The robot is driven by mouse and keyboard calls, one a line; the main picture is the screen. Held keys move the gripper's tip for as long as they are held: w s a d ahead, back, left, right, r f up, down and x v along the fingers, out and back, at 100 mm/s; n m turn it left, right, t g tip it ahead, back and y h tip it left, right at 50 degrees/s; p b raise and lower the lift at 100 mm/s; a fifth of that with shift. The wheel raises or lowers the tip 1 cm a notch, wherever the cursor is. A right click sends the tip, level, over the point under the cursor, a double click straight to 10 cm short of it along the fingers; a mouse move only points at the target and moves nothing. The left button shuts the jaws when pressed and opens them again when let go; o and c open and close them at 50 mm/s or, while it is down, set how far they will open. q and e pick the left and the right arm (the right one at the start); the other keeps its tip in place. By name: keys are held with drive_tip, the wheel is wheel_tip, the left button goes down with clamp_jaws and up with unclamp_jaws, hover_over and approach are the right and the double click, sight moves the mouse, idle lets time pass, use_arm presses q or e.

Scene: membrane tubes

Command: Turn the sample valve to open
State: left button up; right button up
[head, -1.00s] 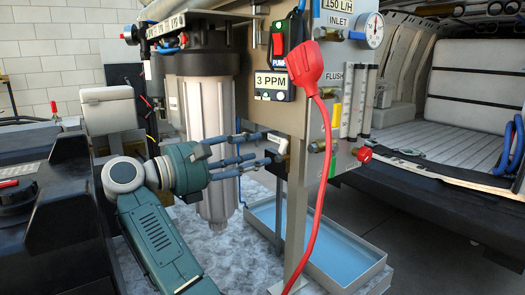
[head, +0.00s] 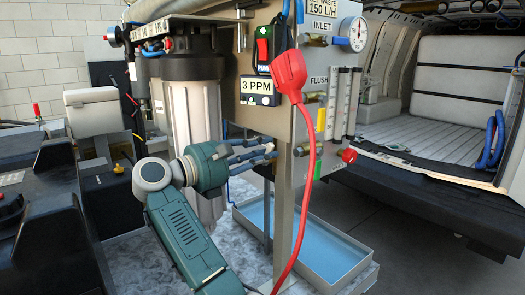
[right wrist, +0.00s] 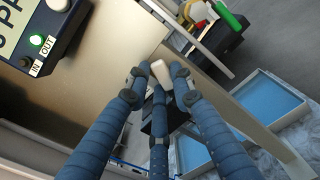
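My right gripper (head: 270,151), with blue segmented fingers, is at the steel panel of the filter rig, below the 3 PPM display. In the right wrist view, its three fingertips (right wrist: 160,80) are drawn in around a pale, stubby handle (right wrist: 159,70), which looks like the sample valve's. The handle is partly covered by the fingers. I cannot tell whether the fingers press on it. In the head view the fingers and the panel edge hide the handle. My left gripper is not in view.
A clear filter housing (head: 193,108) stands close behind my right wrist. A red plug (head: 289,72) with its red cable hangs in front of the panel post. A red knob (head: 348,155) is at right. A shallow tray (head: 341,276) with blue inside lies below.

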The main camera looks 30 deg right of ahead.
drive_tip(key=shift+w+f+n+b, duration=0.15)
drive_tip(key=shift+w+n+b, duration=0.1)
drive_tip(key=shift+n+b, duration=0.4)
clamp_jaws()
drive_tip(key=n, duration=0.2)
drive_tip(key=w+n, duration=0.1)
drive_tip(key=shift+r+n, duration=0.25)
drive_tip(key=shift+n, duration=0.1)
drive_tip(key=o, duration=1)
unclamp_jaws()
drive_tip(key=shift+w, duration=0.1)
